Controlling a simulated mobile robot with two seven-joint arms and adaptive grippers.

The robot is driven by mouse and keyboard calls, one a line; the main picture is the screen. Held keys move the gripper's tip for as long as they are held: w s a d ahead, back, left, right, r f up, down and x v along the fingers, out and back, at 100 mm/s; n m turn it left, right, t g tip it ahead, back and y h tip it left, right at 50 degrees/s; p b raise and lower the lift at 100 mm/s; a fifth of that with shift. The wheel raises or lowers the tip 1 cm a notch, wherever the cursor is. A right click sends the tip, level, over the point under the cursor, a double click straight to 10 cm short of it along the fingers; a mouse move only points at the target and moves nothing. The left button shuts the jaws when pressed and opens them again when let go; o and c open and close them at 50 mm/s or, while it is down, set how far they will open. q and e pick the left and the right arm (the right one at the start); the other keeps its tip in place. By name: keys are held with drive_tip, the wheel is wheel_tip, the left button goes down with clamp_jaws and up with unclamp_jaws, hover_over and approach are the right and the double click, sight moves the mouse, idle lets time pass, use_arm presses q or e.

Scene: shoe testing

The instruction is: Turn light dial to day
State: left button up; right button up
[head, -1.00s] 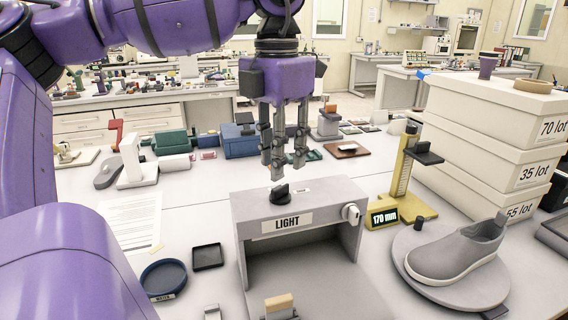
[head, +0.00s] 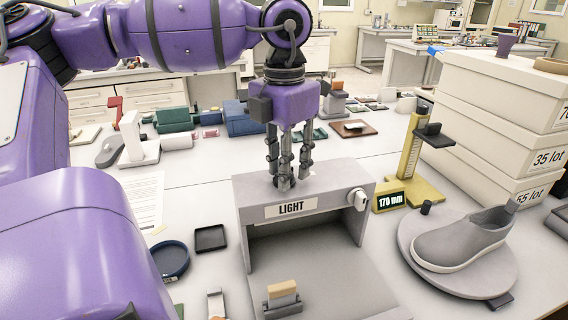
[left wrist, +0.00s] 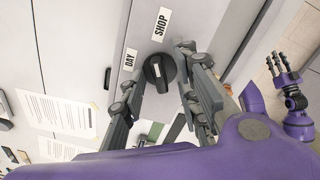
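The light box (head: 330,185) has a front label reading LIGHT. My left gripper (head: 287,181) points down at its top and hides the dial in the head view. In the left wrist view the round black dial (left wrist: 160,72) has a raised grip and a pale mark. The DAY label (left wrist: 129,61) is beside it at the left, the SHOP label (left wrist: 161,23) above it. The left fingers are apart, one side on each side of the dial, with small visible gaps. My right gripper (left wrist: 279,64) hangs far off at the right of that view, fingers spread and empty.
A white knob (head: 357,199) sits on the box's front right. A yellow height gauge (head: 408,170), a grey shoe (head: 462,240) on a round plate and stacked boxes (head: 490,130) stand to the right. A blue dish (head: 168,260) and black tray (head: 210,238) lie left.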

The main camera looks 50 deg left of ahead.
use_arm(q)
clamp_jaws()
drive_tip(key=shift+n, duration=0.3)
drive_tip(key=n, duration=0.4)
drive_tip(key=shift+n, duration=0.4)
drive_tip(key=n, duration=0.6)
drive_tip(key=shift+n, duration=0.4)
unclamp_jaws()
idle(0.4)
